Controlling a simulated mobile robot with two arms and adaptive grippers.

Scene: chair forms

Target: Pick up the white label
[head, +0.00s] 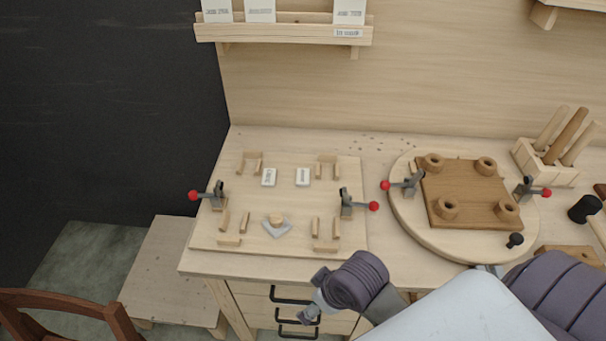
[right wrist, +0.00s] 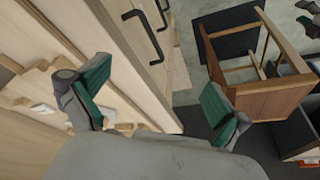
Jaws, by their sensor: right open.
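Two small white labels with dark print lie on the pale wooden fixture board (head: 225,232), a left label (head: 269,177) and a right label (head: 302,177). A small whitish label (head: 348,33) is also on the front of the wall shelf. I cannot tell which one is meant. My right gripper (right wrist: 158,95) is open in the right wrist view, its green-padded fingers apart with nothing between them. In the head view my right arm reaches in at the bottom, in front of the bench edge and drawers, away from the labels. My left gripper is not in view.
Red-knobbed clamps (head: 215,195) and wooden blocks stand on the fixture board. White cards (head: 260,11) stand on the wall shelf (head: 285,33). Drawer handles (right wrist: 150,35) and a wooden chair (right wrist: 265,98) are near my right gripper.

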